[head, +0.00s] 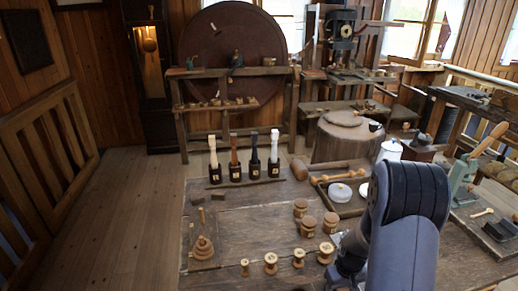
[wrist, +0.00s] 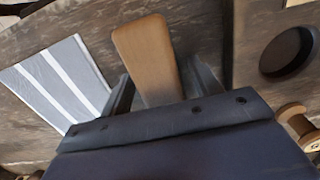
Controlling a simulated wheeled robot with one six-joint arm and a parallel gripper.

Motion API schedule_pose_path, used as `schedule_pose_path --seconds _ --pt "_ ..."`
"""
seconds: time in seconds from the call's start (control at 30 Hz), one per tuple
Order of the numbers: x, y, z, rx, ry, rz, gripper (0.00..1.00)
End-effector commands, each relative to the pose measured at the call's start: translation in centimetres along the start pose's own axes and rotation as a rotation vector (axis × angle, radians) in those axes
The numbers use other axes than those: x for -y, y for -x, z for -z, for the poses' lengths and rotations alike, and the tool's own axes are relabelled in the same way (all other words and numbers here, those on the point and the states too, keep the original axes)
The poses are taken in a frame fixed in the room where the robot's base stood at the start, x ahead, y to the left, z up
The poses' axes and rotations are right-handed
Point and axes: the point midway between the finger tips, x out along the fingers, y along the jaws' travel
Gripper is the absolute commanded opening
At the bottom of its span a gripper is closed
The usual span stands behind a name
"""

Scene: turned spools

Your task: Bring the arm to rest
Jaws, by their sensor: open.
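My arm (head: 405,225) stands at the right front of the workbench in the head view, and its end is hidden there. In the wrist view my gripper (wrist: 158,85) is open, with one finger on each side of a flat tan wooden piece (wrist: 146,48). I cannot tell how far below the fingers this piece lies; neither finger is seen pressing on it. Several turned wooden spools (head: 270,263) stand in a row near the front of the bench. One spool (wrist: 298,125) shows at the right edge of the wrist view.
Several lidded wooden pots (head: 308,226) stand left of my arm. A stacked wooden cone (head: 203,248) sits at the left. Upright handled tools (head: 235,160) line the back. A striped cloth (wrist: 62,85) and a dark round recess (wrist: 286,52) flank the gripper. The bench's middle is clear.

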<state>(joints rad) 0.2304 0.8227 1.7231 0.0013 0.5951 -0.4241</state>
Motion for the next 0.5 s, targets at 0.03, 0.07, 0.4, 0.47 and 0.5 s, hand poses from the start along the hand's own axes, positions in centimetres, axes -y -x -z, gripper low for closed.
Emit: schedule_pose_path --seconds 0.03,0.07,0.4,0.47,0.5 --pt "0.0 0.8 0.1 -0.004 0.000 -0.001 0.60" --pt "0.0 1.0 0.1 -0.003 0.000 -0.001 0.60" --pt "0.0 2.1 0.0 -0.001 0.000 0.000 0.60" --pt "0.0 2.1 0.0 -0.001 0.000 0.000 0.60" --pt "0.0 2.1 0.0 -0.001 0.000 0.000 0.60"
